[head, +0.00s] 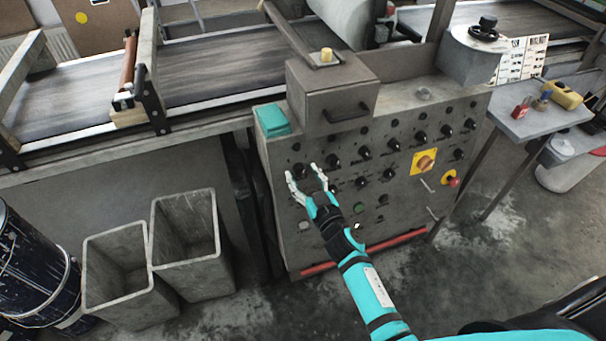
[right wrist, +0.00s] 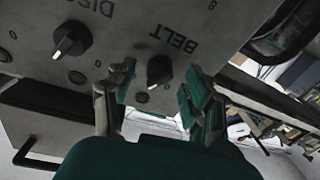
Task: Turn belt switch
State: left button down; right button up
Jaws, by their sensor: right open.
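The belt switch is a black rotary knob (right wrist: 160,70) under the printed word BELT, which appears upside down in the right wrist view. In the head view it is a dark knob (head: 300,169) at the left of the grey control panel (head: 285,225). My right gripper (head: 304,174) is open at the panel, with one finger on each side of the knob. I cannot tell whether the fingers touch it. My left gripper is not in view.
Several similar black knobs fill the panel; a neighbouring one (right wrist: 72,40) shows a white pointer. A yellow-plated switch (head: 424,162) and a red button (head: 452,181) sit further right. A metal box (head: 330,90) stands out above, and two grey bins (head: 185,240) stand at left.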

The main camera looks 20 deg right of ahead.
jog(key=shift+w, duration=0.35)
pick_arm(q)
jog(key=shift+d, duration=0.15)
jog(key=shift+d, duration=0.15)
pick_arm(e)
jog(key=shift+c, duration=0.4)
grip_shut()
